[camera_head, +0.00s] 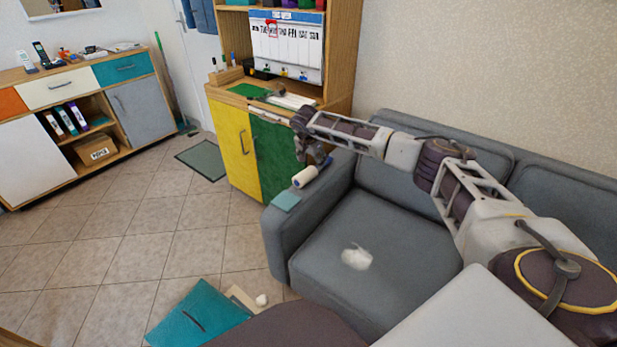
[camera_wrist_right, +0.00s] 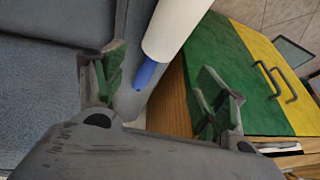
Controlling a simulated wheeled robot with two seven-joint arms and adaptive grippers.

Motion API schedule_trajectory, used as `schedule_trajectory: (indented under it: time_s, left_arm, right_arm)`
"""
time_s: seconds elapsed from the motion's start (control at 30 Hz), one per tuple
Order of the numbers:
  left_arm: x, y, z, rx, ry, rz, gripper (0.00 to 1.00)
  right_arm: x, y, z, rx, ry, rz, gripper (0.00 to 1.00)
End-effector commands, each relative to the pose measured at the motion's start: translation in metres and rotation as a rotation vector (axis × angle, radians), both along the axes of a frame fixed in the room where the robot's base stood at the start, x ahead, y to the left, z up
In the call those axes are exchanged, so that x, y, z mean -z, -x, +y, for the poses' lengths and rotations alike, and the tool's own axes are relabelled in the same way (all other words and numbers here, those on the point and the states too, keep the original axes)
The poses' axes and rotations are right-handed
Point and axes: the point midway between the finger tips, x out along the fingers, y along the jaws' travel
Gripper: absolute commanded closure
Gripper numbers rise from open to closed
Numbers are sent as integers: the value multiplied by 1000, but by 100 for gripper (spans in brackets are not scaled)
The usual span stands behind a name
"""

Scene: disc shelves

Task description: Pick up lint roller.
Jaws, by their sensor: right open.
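The lint roller (camera_head: 305,176) has a white roll and lies on the arm of the grey sofa in the head view. In the right wrist view, its white roll (camera_wrist_right: 178,25) and blue handle (camera_wrist_right: 147,74) show between the two fingers. My right gripper (camera_head: 314,157) is over the sofa arm, at the handle end of the roller. It is open, with its green-padded fingers apart on either side of the handle (camera_wrist_right: 160,85). I cannot tell whether either finger touches it. My left gripper is out of view.
A teal pad (camera_head: 286,200) lies on the sofa arm near the roller. The green and yellow cabinet (camera_head: 232,140) stands close beside the arm. A white crumpled item (camera_head: 356,258) is on the seat. A teal folder (camera_head: 198,315) lies on the floor; tiles to the left are clear.

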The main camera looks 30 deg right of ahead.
Motion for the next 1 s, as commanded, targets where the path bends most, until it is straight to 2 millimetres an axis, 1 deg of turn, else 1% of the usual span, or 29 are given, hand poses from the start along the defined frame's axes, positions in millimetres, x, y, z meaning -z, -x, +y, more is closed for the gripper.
schedule_trajectory:
  time_s: [0.03,0.2,0.43,0.63,0.73,0.87,1.0]
  left_arm:
    - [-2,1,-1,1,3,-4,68]
    - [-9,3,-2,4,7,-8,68]
    - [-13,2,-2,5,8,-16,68]
    - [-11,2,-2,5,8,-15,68]
    - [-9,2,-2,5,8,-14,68]
    - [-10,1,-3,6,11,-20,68]
    - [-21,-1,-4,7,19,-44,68]
  right_arm:
    - [7,-2,-1,0,-1,0,28]
    - [17,-5,-5,0,0,0,28]
    - [18,-6,-6,0,1,-1,28]
    - [19,-6,-6,0,0,-1,28]
    - [23,-7,-7,0,0,0,28]
    - [32,-8,-11,0,0,1,28]
    - [46,-11,-16,1,0,0,28]
